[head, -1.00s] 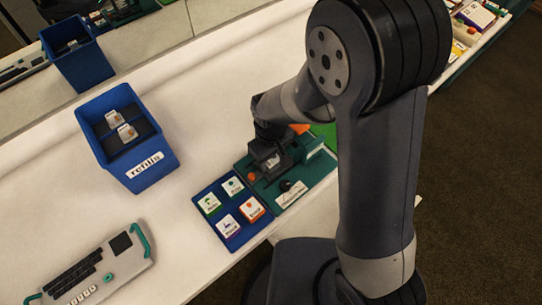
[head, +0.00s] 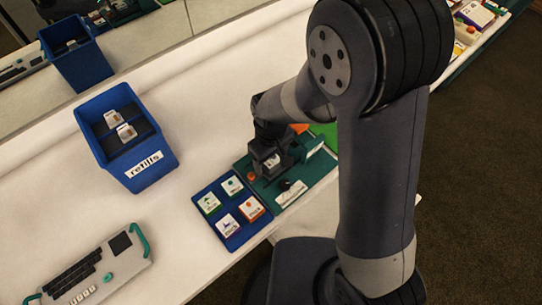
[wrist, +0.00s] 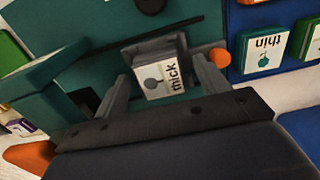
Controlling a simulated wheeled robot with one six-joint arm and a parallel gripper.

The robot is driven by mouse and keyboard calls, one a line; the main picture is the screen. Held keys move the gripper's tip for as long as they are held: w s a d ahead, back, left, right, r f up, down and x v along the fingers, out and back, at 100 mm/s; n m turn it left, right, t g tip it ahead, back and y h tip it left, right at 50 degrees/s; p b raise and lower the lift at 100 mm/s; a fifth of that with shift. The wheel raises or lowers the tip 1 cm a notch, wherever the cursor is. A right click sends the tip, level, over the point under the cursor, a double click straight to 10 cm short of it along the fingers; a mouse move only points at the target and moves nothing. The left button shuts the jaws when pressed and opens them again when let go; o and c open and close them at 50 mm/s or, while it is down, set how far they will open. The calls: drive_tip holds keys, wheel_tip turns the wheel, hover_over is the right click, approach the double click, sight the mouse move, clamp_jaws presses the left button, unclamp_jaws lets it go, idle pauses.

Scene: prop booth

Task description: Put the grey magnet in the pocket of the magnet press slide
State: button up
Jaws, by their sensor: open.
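The grey magnet (wrist: 160,80) is a small tile with a white face, a grey picture and the word "thick". It lies between the fingers of my gripper (wrist: 160,70) in the wrist view. The fingers are open, one on each side of it, with a narrow gap showing. It sits at a dark grey block on the teal magnet press (head: 310,180); the pocket's edges are mostly hidden, so I cannot tell how deep it sits. In the head view my gripper (head: 270,162) is low over the press, and the arm hides part of it.
A blue tray (head: 224,188) with several labelled tiles stands left of the press. A blue refills bin (head: 150,180) holds two pale pieces. A keyboard-like device (head: 100,268) lies at the front left. The white table between them is clear.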

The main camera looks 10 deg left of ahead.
drive_tip(key=shift+r, duration=0.1)
wheel_tip(320, 180, up, 11)
drive_tip(key=shift+f, duration=0.2)
idle(0.4)
wheel_tip(320, 180, down, 11)
drive_tip(key=shift+f, duration=0.1)
drive_tip(key=shift+w+a+r+p, duration=0.1)
drive_tip(key=shift+r+p, duration=0.4)
drive_tip(key=shift+r, duration=0.5)
